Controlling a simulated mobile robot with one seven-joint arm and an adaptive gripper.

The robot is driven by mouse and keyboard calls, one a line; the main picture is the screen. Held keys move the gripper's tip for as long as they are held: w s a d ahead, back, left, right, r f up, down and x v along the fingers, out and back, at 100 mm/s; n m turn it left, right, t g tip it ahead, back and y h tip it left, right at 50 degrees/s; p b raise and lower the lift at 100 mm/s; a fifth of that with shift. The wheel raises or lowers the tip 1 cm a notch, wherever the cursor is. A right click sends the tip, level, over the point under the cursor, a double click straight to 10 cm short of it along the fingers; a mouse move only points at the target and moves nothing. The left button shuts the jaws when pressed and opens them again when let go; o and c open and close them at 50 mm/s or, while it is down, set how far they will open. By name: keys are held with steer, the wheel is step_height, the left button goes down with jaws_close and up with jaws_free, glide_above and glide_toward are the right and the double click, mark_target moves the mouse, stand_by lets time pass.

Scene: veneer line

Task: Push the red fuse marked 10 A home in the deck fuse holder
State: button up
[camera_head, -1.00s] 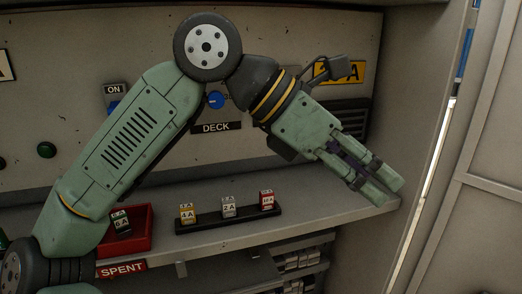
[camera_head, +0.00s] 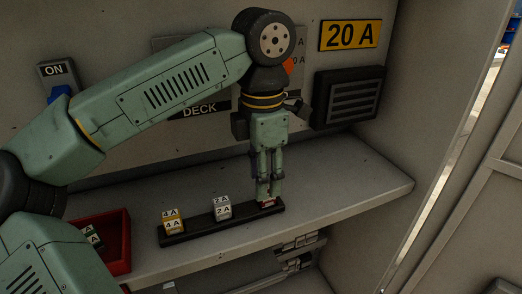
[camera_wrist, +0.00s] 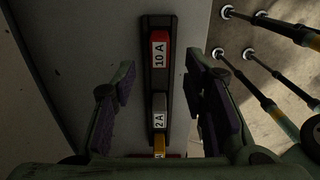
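The red fuse marked 10 A (camera_wrist: 161,62) stands at the right end of a dark rack on the shelf. In the head view only a bit of its red (camera_head: 267,204) shows below my gripper (camera_head: 268,190). My gripper points down over that rack end. In the wrist view my gripper (camera_wrist: 159,76) is open, one finger on each side of the rack, with gaps between the pads and the red fuse. The DECK label (camera_head: 200,110) is on the panel behind my arm. My arm covers the panel above it, and I cannot make out the deck fuse holder.
The dark rack (camera_head: 190,233) also holds a grey 2 A fuse (camera_head: 221,208) and a yellow 4 A fuse (camera_head: 172,222). A red bin (camera_head: 121,262) stands left of it. A yellow 20 A sign (camera_head: 350,34) hangs above a vent (camera_head: 348,98). The shelf right of the rack is clear.

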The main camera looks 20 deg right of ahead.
steer(key=shift+f, duration=2.4)
steer(key=shift+c, duration=0.5)
steer(key=c, duration=0.6)
steer(key=o, duration=0.7)
steer(key=shift+r, duration=0.15)
step_height(320, 180, up, 10)
steer(key=shift+r+b, duration=0.25)
steer(key=shift+b, duration=0.15)
